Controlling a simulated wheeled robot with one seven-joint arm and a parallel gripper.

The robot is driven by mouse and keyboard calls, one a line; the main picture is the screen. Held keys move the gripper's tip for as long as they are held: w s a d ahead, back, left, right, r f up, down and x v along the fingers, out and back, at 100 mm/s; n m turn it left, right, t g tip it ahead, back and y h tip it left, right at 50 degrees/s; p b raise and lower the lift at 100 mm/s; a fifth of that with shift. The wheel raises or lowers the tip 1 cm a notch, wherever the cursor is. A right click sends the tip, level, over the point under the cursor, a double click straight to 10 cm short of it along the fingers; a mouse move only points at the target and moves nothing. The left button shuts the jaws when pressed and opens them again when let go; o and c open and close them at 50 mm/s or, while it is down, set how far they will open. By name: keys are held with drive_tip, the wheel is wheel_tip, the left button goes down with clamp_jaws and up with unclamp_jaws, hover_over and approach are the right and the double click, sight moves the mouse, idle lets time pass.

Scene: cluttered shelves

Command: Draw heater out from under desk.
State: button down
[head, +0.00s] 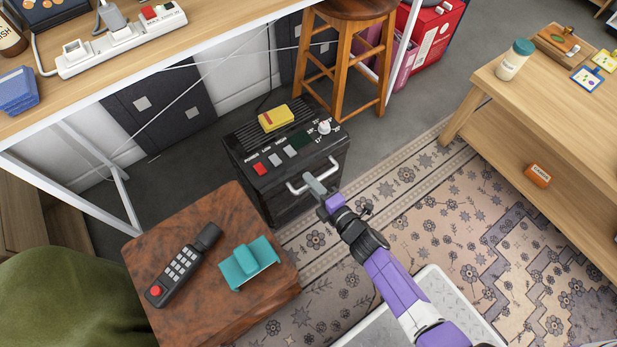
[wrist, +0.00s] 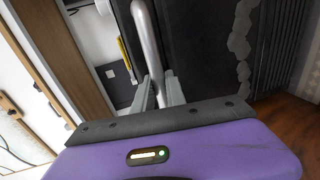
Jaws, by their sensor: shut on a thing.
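The heater (head: 262,196) is a black box with a ribbed top, red and grey buttons, a white knob and a silver front handle (head: 297,188). It stands on the floor at the desk's edge, by the rug. A yellow item (head: 275,117) lies on its top. My gripper (head: 318,186) is at the right part of the handle. In the wrist view, the gripper (wrist: 160,92) has its fingers closed around the silver handle bar (wrist: 146,35), with the dark heater face (wrist: 195,50) beyond. The desk (head: 230,22) is at upper left.
A brown side table (head: 215,310) with a remote and a teal holder stands close at the heater's front left. A wooden stool (head: 345,60) stands behind it. A low wooden table (head: 560,125) is at right. Patterned rug (head: 420,205) lies open between.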

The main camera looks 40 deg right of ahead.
drive_tip(key=c, duration=1.4)
unclamp_jaws()
drive_tip(key=shift+o, duration=0.2)
drive_tip(key=p+v, duration=0.2)
drive_tip(key=v, duration=0.6)
drive_tip(key=shift+w+f, duration=0.1)
